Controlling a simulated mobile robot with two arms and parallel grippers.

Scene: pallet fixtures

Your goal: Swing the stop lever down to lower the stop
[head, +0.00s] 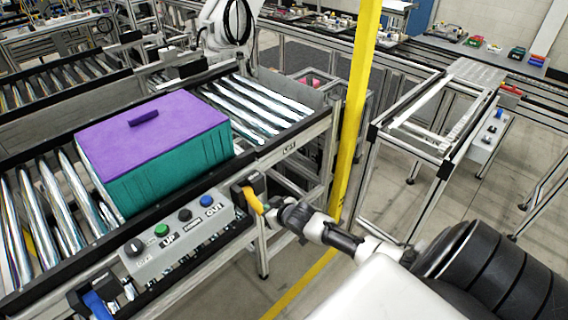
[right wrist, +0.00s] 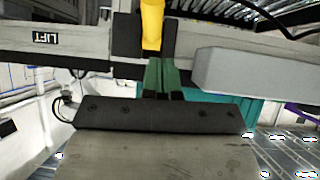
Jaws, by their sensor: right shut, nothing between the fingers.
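A lever with a yellow handle (head: 252,200) sits on a black mount (head: 247,182) on the conveyor's side rail, just right of the control box. The handle slants down and to the right in the head view. In the right wrist view the yellow handle (right wrist: 152,24) stands at the top middle, in front of its black mount. My right gripper (head: 271,210) is at the handle's lower end. Its green fingers (right wrist: 160,68) are closed together with nothing between them. The tips look very close to the handle's end; contact is unclear. My left gripper is not in view.
A teal crate (head: 170,178) with a purple lid (head: 150,131) stands on the conveyor rollers. The grey control box (head: 180,240) has buttons and a knob. A blue handle (head: 97,304) shows at the lower left. A yellow post (head: 357,110) rises behind my right arm.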

